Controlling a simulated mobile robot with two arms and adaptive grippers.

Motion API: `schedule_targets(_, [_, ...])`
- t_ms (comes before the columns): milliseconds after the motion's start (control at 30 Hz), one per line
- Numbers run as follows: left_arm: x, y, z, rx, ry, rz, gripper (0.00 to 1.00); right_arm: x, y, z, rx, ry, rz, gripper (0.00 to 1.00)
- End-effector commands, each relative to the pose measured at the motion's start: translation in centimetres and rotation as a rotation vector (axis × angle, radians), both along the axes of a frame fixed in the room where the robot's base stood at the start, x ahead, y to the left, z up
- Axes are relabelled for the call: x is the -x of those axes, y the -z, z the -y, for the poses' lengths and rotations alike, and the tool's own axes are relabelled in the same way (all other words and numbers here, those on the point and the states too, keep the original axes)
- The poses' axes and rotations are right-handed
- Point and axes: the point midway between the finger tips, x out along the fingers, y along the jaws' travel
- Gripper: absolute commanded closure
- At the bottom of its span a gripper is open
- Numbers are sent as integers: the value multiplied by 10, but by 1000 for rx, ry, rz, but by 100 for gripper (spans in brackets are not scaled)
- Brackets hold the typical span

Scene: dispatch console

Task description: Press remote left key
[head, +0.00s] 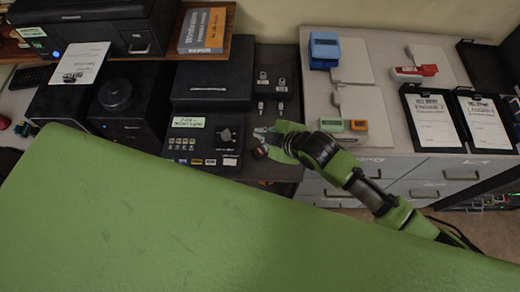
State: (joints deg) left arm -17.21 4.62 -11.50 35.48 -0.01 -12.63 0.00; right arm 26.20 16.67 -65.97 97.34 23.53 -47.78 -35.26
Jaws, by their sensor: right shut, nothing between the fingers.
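A dark control panel (203,140) with a pale green label, a knob and rows of small keys lies on the dark desk, left of centre. A short row of keys (195,162) runs along its front edge, one of them yellowish at the left. The key lettering is too small to read, so I cannot tell which is the remote left key. My right gripper (264,140) is shut and empty, just right of the panel and apart from its keys. A small dark reddish round thing (261,151) is by its fingertips. My left gripper is not in view.
A black box (213,85) stands behind the panel, with small grey metal pieces (263,79) to its right. A black device with a round top (116,95) stands at left. Blue, green and orange items and clipboards (430,118) lie on the right counter.

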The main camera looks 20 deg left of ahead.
Motion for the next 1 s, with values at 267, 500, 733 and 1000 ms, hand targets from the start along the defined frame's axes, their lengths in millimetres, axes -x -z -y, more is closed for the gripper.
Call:
schedule_targets(267, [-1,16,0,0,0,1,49,0,15,0,-1,1,-1,100])
schedule_targets(500, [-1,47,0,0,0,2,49,0,45,0,-1,1,-1,100])
schedule_targets(733, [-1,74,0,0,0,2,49,0,73,0,-1,1,-1,100])
schedule_targets(1000, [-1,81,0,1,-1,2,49,0,88,0,-1,1,-1,100])
